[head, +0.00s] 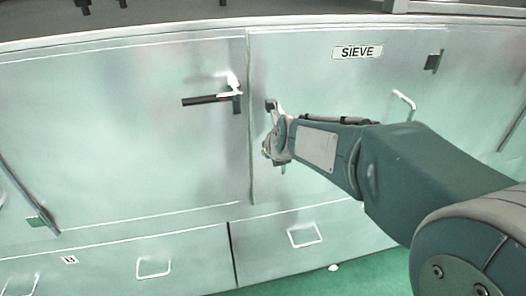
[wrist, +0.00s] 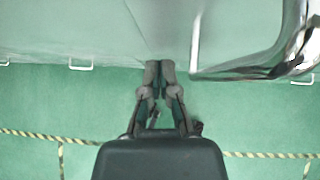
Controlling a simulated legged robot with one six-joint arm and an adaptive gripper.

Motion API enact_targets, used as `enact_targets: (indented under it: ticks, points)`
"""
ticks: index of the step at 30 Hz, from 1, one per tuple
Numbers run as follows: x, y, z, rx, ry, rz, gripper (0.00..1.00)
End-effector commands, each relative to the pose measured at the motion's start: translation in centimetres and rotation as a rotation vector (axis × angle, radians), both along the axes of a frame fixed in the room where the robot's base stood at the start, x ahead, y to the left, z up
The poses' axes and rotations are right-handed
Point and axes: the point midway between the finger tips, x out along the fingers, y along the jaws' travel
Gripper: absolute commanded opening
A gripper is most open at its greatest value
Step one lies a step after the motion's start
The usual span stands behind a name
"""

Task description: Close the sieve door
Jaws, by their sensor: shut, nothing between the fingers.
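The sieve door (head: 320,85) is a pale metal panel with a "SIEVE" label (head: 357,52) near its top. It looks flush or almost flush with the cabinet front; I cannot tell if a small gap remains. My gripper (head: 271,132) is in front of the door's left part, close to its left edge. In the wrist view its fingertips (wrist: 160,68) are together and hold nothing. I cannot tell whether they touch the panel. A bright metal handle (head: 404,100) is on the door's right part, partly behind my arm.
The panel to the left carries a lever handle with a black grip (head: 205,100). Drawers with wire pulls (head: 153,268) run below. A dark latch (head: 433,62) is at the upper right. In the wrist view, a shiny curved bar (wrist: 270,68) is close on the right and striped tape (wrist: 60,140) crosses the green floor.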

Motion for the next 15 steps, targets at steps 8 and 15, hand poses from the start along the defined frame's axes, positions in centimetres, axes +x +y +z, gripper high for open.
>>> enact_targets:
  ticks: [8,15]
  points:
    - [-2.0,-0.5,2.2,0.000,-0.002,0.001,0.00]
    - [-4.5,-1.3,4.8,0.000,-0.003,0.001,0.00]
